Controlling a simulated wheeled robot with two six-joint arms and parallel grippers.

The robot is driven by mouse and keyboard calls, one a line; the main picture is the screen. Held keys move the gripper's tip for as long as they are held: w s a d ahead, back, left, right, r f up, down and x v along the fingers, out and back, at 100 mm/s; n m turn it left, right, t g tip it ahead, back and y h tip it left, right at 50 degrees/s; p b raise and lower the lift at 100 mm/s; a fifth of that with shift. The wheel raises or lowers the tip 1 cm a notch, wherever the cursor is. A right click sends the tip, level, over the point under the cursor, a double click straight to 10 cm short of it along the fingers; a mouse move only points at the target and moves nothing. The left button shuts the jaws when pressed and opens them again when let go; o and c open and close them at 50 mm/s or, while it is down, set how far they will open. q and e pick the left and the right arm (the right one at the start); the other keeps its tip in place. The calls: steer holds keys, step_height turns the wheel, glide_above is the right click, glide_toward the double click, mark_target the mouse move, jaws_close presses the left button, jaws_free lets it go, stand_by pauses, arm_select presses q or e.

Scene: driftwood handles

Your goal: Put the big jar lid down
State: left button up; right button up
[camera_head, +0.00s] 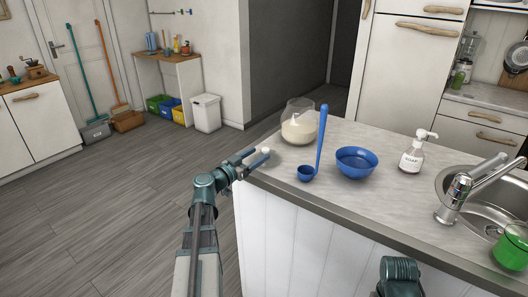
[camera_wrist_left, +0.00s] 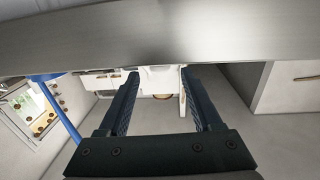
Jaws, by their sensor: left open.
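The big jar (camera_head: 299,127) is clear glass with a pale white filling and stands near the counter's back left edge. What looks like its lid, a faint clear disc with a small white knob (camera_head: 265,150), is at the counter's left corner, right at my left gripper's fingertips. My left gripper (camera_head: 260,157) is open, and its two fingers are spread apart in the left wrist view (camera_wrist_left: 158,85). I cannot tell whether the fingers touch the lid. My right gripper is not in view; only part of my right arm shows at the bottom.
The counter's front stretch is clear. Open floor (camera_head: 110,190) lies to the left.

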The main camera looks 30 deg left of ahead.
arm_select(q)
steer(key=s+a, duration=0.1)
steer(key=s, duration=0.6)
stand_by(0.5)
